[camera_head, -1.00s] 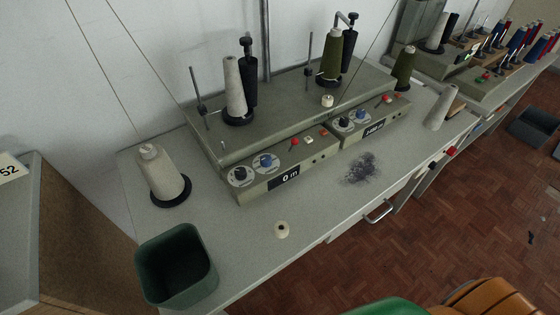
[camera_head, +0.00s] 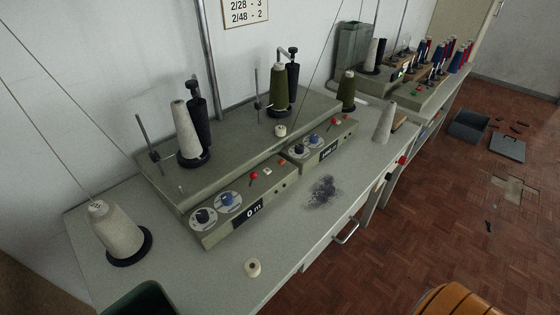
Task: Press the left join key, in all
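The left winding unit's control panel (camera_head: 240,212) is on the bench. It has a black knob (camera_head: 203,217), a blue knob (camera_head: 228,200), a red control (camera_head: 253,177), a small white key (camera_head: 267,171) and a display reading "0 m" (camera_head: 254,213). I cannot read which control is the join key. A grey cone of yarn (camera_head: 187,132) stands behind it. The right panel (camera_head: 318,150) has similar knobs, a red control (camera_head: 333,122) and a display I cannot read clearly. Neither of my grippers is in view.
A large grey cone (camera_head: 116,230) stands at the bench's left. A dark green bin (camera_head: 142,301) is cut off at the bottom. A small cream spool (camera_head: 253,267) and dark fluff (camera_head: 324,191) lie on the bench top (camera_head: 285,228). Open floor (camera_head: 440,200) lies to the right.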

